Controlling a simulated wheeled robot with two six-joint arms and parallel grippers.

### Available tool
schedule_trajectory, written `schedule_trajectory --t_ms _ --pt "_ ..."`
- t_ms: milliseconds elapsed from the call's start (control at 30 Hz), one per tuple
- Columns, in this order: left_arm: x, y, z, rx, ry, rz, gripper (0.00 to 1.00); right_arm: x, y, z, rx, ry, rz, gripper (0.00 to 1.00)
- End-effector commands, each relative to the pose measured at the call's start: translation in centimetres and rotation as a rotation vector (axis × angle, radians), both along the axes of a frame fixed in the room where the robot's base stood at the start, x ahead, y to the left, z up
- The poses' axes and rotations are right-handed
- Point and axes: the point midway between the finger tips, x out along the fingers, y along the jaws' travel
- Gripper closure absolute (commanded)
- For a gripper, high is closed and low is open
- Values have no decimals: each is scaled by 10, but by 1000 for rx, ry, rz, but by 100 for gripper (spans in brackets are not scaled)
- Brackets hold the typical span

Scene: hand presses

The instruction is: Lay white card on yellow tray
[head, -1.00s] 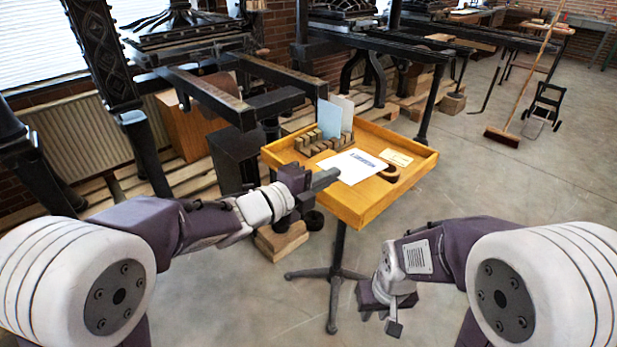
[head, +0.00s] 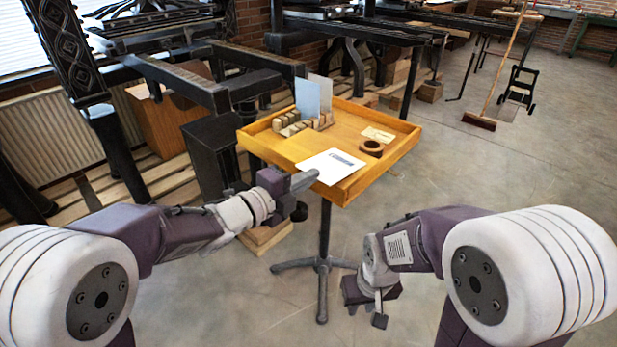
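The white card (head: 331,165), with small dark print, is at the tip of my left gripper (head: 305,181) and overlaps the near rim of the yellow-orange wooden tray (head: 372,181). The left gripper appears shut on the card's near left edge; its fingertips are small and partly hidden. The card seems held just above the tray, but the exact gap cannot be told. The tray stands on a dark pedestal. My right gripper (head: 368,304) hangs low to the right of the pedestal, away from the tray; its opening is unclear.
On the tray are a wooden rack (head: 301,124) with upright pale cards (head: 307,98), a dark brown ring (head: 371,148) and a small cream card (head: 377,134). Dark press beams (head: 180,80) stand close on the left.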

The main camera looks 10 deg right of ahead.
Motion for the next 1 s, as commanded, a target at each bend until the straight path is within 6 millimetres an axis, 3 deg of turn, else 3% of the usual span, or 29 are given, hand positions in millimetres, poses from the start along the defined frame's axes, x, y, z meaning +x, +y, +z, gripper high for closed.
schedule_trajectory --t_ms 367,500,1000 --pt "0 0 1 0 0 0 100 0 0 1 0 0 0 73" --pt "0 0 1 0 0 0 73 0 0 1 0 0 0 73" --pt "0 0 1 0 0 0 67 0 0 1 0 0 0 73"
